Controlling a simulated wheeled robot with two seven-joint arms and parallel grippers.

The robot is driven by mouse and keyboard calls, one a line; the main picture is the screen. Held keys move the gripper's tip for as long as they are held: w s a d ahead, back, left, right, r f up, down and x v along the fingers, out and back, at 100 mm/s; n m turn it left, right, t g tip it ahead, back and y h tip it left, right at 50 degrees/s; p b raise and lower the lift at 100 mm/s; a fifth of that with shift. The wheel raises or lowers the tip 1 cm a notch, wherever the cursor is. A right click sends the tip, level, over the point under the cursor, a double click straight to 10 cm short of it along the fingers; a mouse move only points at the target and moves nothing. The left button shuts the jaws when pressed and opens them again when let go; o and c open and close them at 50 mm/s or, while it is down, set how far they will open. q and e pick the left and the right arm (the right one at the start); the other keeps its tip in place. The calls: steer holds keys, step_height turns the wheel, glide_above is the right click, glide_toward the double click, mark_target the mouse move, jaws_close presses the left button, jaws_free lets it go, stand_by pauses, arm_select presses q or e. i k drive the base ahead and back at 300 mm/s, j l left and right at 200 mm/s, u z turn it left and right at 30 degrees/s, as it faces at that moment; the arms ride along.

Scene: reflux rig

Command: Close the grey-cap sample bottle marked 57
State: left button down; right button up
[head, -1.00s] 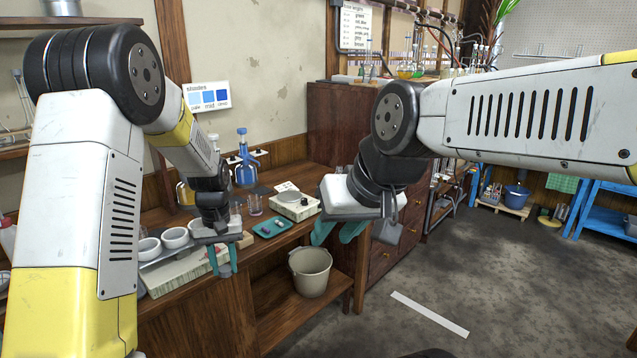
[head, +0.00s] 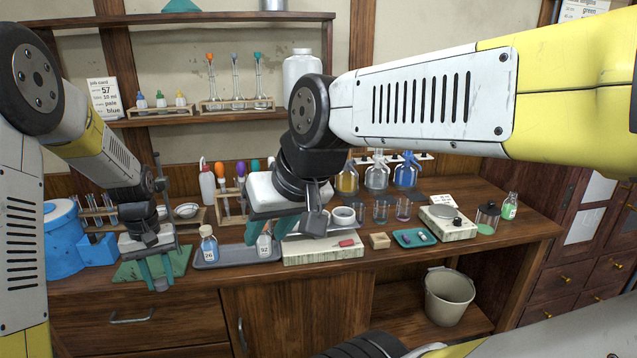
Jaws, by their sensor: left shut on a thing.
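My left gripper (head: 160,282) is shut on a small greyish thing, mostly hidden between its teal fingers, in front of the green mat (head: 178,262) at the bench's front left. My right gripper (head: 267,238) is open, its fingers apart above and around the top of a small clear bottle (head: 264,247). That bottle stands upright on the grey tray (head: 235,255); its label looks like 52 or 57, and its top is hard to make out.
A job card (head: 104,98) reads 57, 10 ml, pale blue. A blue container (head: 65,240) stands far left. A pale board (head: 322,252), a small teal tray (head: 415,238) and a balance (head: 447,222) lie to the right. A bucket (head: 449,296) stands below.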

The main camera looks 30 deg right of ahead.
mark_target(508, 208)
steer(key=u, duration=0.7)
steer(key=k+l, duration=0.25)
steer(key=l, duration=0.4)
steer(key=k+l, duration=0.2)
steer(key=l, duration=0.45)
steer(key=k+l, duration=0.25)
steer(key=l, duration=0.4)
steer(key=k+l, duration=0.2)
steer(key=l, duration=0.45)
steer(key=k+l, duration=0.25)
steer(key=l, duration=0.4)
steer(key=k+l, duration=0.2)
steer(key=l, duration=0.45)
steer(key=k+l, duration=0.25)
steer(key=l, duration=0.4)
steer(key=k+l, duration=0.2)
steer(key=l, duration=0.45)
steer(key=j+z, duration=0.1)
steer(key=i+j, duration=0.15)
steer(key=l+u, duration=0.25)
steer(key=l, duration=0.15)
steer(key=k+j+z, duration=0.15)
